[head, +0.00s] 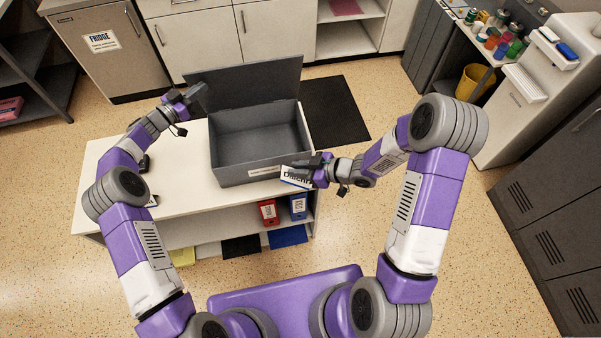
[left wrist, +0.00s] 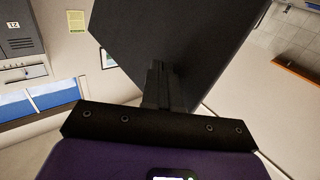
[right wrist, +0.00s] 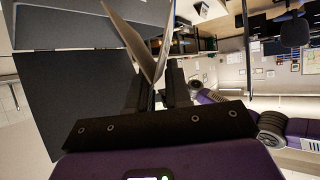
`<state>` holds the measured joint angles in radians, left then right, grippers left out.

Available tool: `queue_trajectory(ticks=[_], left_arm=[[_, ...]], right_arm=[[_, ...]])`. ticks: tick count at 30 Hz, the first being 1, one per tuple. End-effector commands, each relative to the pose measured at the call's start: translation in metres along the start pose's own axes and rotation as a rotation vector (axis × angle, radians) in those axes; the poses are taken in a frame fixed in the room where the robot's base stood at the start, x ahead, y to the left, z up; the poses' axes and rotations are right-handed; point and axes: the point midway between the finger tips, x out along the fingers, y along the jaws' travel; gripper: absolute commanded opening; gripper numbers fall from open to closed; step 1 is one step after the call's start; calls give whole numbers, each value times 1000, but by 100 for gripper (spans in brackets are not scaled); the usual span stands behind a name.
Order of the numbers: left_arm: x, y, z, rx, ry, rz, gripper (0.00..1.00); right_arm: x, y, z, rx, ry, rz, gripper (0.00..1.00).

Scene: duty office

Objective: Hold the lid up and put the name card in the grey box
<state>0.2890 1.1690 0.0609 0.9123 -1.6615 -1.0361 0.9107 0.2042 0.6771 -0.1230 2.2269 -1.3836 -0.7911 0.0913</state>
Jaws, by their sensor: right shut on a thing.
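The grey box (head: 235,172) stands on the white cabinet with its dark lid (head: 253,82) raised at the back. Its visible interior is empty. My left gripper (head: 195,96) is at the lid's left edge; in the left wrist view its fingers (left wrist: 160,88) look closed together against the lid (left wrist: 175,45). My right gripper (head: 306,170) is shut on the white name card (head: 293,178), which shows dark lettering, at the box's front right corner. In the right wrist view the folded, tilted card (right wrist: 132,38) stands between the fingertips, beside the dark box (right wrist: 75,90).
The white cabinet top (head: 172,180) has free room left of the box. Small dark items lie at its left side, partly behind my left arm. Red (head: 268,212) and blue (head: 298,206) binders stand on the shelf below. A black mat (head: 335,110) lies on the floor behind.

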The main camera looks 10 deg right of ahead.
Motion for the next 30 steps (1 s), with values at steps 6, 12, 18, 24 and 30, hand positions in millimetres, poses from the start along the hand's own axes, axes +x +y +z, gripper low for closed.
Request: queue_trajectory(ticks=[6, 12, 18, 24, 30], left_arm=[[0, 0, 0, 0, 0, 0, 0], [0, 0, 0, 0, 0, 0, 0], [0, 0, 0, 0, 0, 0, 0], [0, 0, 0, 0, 0, 0, 0], [0, 0, 0, 0, 0, 0, 0]], right_arm=[[11, 14, -5, 0, 0, 0, 0], [20, 26, -11, 1, 0, 0, 0], [29, 38, -15, -1, -1, 0, 0], [38, 50, -21, -1, 0, -1, 0], [48, 62, -25, 0, 0, -1, 0]])
